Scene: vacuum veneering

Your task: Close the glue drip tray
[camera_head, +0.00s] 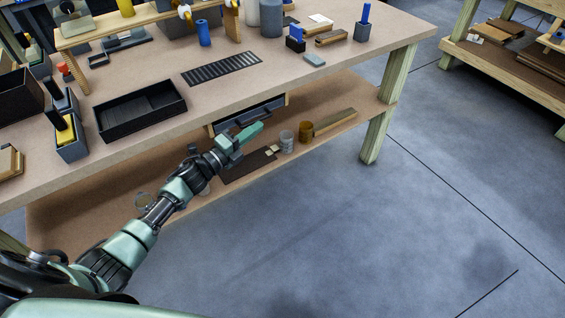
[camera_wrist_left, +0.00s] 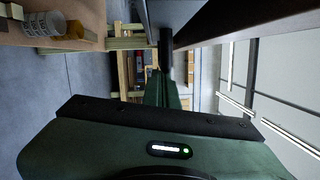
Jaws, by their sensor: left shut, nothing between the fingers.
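The glue drip tray appears to be the dark, shallow drawer (camera_head: 247,117) between wooden sides under the workbench top. It seems to stand out a little at the bench's front edge, but how far I cannot tell. My left gripper (camera_head: 257,129) is shut and empty, just in front of and below the tray front. Whether it touches the tray I cannot tell. In the left wrist view the shut fingers (camera_wrist_left: 165,72) point away from the camera, close to a grey panel (camera_wrist_left: 172,12) at the top that may be the tray. My right gripper is not in view.
The lower shelf (camera_head: 350,121) holds a clear jar (camera_head: 287,141), an amber jar (camera_head: 305,132) and a wooden block (camera_head: 335,122). The benchtop (camera_head: 330,80) carries a black tray (camera_head: 141,109) and several tools. A bench leg (camera_head: 376,137) stands to the right. The floor in front is clear.

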